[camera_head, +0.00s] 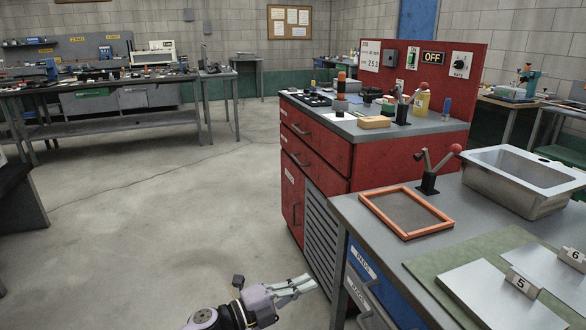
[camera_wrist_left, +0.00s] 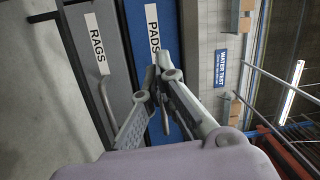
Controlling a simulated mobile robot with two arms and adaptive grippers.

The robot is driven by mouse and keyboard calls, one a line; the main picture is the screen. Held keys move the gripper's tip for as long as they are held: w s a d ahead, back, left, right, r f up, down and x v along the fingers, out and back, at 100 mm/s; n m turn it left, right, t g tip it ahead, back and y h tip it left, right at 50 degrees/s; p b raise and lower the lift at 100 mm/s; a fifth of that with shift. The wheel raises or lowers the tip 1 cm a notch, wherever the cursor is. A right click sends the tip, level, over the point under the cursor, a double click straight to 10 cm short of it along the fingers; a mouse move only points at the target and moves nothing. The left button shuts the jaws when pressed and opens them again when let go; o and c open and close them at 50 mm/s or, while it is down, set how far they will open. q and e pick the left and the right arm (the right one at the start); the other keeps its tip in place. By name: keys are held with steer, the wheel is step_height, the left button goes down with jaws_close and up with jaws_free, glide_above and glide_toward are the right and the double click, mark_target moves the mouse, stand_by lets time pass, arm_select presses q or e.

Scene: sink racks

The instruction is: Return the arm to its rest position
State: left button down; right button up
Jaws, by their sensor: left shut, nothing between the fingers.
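My left gripper (camera_head: 306,284) shows low in the head view, left of the workbench and over open floor. It is shut and empty. In the left wrist view its closed fingers (camera_wrist_left: 154,80) show in front of the bench's drawers, labelled RAGS (camera_wrist_left: 97,38) and PADS (camera_wrist_left: 154,28). I cannot tell if the fingers touch the drawer fronts; in the head view they appear apart from them. My right gripper is in neither view.
The workbench (camera_head: 362,225) on the right holds an orange-framed tray (camera_head: 406,235), a steel sink (camera_head: 525,202) and number plates on a green mat (camera_head: 437,268). A red cabinet (camera_head: 330,160) stands behind it. The floor (camera_head: 150,230) on the left is clear.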

arm_select(q)
steer(key=s+a+f+n+t+y, duration=0.2)
steer(key=s+a+f+n+y, duration=0.2)
steer(key=a+f+n+y, duration=0.6)
steer(key=s+a+f+n+t+y, duration=0.1)
steer(key=s+a+f+n+y, duration=0.5)
steer(key=f+n, duration=0.65)
steer(key=s+a+f+n+g+p, duration=0.1)
steer(key=s+a+f+g+p, duration=0.2)
steer(key=s, duration=1.1)
steer(key=s+a+f+n+g+p, duration=0.2)
steer(key=s+f+p, duration=0.6)
steer(key=s, duration=0.6)
steer(key=s+a+f+n+g+p, duration=0.1)
steer(key=s+a+f+g+p, duration=0.4)
steer(key=s, duration=0.9)
steer(key=shift+s+a+f+y+p, duration=0.15)
steer(key=shift+a+f+y+p, duration=0.35)
steer(key=shift+p, duration=0.45)
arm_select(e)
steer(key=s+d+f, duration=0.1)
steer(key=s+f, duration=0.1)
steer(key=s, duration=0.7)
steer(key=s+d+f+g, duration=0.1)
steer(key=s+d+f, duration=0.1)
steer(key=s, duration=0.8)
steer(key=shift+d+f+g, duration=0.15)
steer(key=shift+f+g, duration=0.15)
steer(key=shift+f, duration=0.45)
